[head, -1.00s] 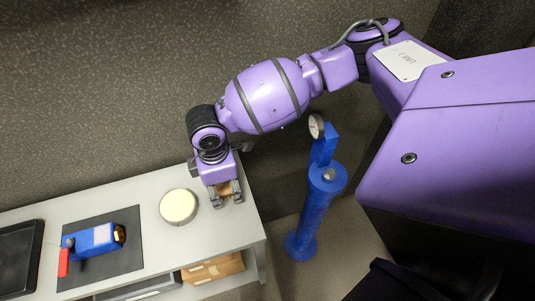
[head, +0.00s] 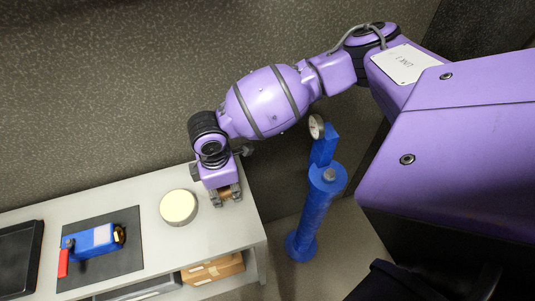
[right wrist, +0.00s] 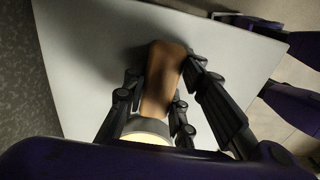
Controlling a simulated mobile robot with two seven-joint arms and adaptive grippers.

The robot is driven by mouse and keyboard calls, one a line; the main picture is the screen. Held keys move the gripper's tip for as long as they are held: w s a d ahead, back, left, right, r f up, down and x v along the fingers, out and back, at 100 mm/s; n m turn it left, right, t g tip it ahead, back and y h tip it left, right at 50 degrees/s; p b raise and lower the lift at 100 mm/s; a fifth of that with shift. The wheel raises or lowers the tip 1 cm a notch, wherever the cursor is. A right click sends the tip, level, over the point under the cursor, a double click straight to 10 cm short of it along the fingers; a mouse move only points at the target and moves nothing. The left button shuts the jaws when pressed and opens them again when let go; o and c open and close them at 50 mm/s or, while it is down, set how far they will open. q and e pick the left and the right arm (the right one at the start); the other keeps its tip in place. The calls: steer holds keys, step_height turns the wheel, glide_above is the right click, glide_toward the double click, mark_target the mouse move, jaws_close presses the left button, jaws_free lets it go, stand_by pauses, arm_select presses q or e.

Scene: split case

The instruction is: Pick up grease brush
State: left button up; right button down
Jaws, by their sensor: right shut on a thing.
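The grease brush shows as a brown wooden piece in the right wrist view (right wrist: 162,82), between the dark fingers. In the head view the brown piece (head: 225,193) is small and partly covered by the fingers. My right gripper (head: 227,198) is shut on it, low over the right end of the grey bench; its fingers also show in the right wrist view (right wrist: 160,98). I cannot tell whether the brush touches the bench top. Its bristles cannot be made out. My left gripper is not in view.
A round tin with a pale top (head: 179,206) stands on the bench (head: 205,245) just left of the gripper. A blue tool (head: 92,242) lies on a dark mat (head: 128,258), beside a black tray (head: 18,258). A blue post with a gauge (head: 318,205) stands right of the bench.

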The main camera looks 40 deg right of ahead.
mark_target(223, 190)
steer(key=shift+w+r, duration=0.1)
steer(key=shift+r, duration=0.5)
step_height(223, 190, up, 3)
steer(key=shift+a+f, duration=0.15)
steer(key=shift+f, duration=0.05)
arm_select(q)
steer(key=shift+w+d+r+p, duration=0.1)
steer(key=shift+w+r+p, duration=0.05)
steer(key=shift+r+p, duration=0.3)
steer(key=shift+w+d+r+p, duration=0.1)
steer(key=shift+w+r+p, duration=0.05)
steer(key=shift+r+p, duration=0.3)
arm_select(e)
steer(key=s+a+r, duration=0.7)
steer(key=s+r, duration=0.2)
steer(key=s, duration=0.3)
steer(key=shift+s, duration=0.1)
steer(key=c, duration=2.2)
jaws_free()
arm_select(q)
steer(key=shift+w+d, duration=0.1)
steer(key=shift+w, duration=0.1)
arm_select(e)
steer(key=shift+r, duration=0.1)
steer(key=shift+c, duration=1.2)
